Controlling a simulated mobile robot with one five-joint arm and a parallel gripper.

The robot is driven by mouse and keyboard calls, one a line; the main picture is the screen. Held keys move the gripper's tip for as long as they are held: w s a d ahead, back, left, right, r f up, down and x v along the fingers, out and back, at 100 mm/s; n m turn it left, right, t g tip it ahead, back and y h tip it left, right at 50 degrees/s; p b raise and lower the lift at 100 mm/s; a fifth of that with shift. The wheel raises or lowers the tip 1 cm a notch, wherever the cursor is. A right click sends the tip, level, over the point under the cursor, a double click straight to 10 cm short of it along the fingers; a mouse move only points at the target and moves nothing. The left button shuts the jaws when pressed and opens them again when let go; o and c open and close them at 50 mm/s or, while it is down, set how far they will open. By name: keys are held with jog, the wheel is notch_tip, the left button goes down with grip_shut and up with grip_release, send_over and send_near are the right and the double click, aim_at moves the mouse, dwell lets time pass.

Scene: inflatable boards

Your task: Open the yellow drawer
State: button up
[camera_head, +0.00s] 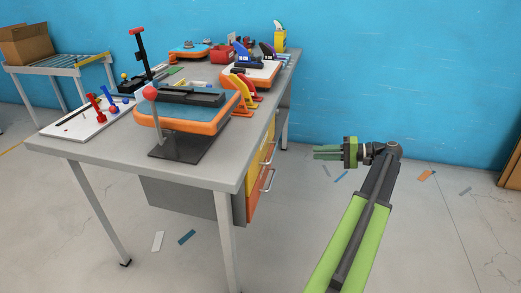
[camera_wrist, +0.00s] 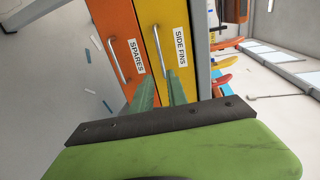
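The yellow drawer (camera_head: 265,155) is in the cabinet under the grey workbench, above an orange drawer (camera_head: 254,198). Its front looks flush with the cabinet. In the wrist view the yellow drawer (camera_wrist: 176,15) appears turned sideways, with a "SIDE FINS" label and a silver bar handle (camera_wrist: 159,48). My gripper (camera_head: 316,152) is to the right of the drawers in the head view, pointing left toward them. In the wrist view my gripper's two green fingers (camera_wrist: 160,80) are apart, with nothing between them. They look clear of the handle.
The orange drawer in the wrist view (camera_wrist: 117,25) has a "SPARES" label and its own handle (camera_wrist: 118,60). The workbench (camera_head: 190,172) carries boards, fins and tools, and its legs stand near the cabinet. The floor right of the bench is mostly open, with a few scattered strips.

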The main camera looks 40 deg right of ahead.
aim_at(273, 152)
jog(key=b+x, duration=0.3)
jog(key=x, duration=1.5)
jog(key=shift+a+r, duration=0.1)
jog(key=shift+s, duration=0.1)
grip_shut()
dwell(0.5)
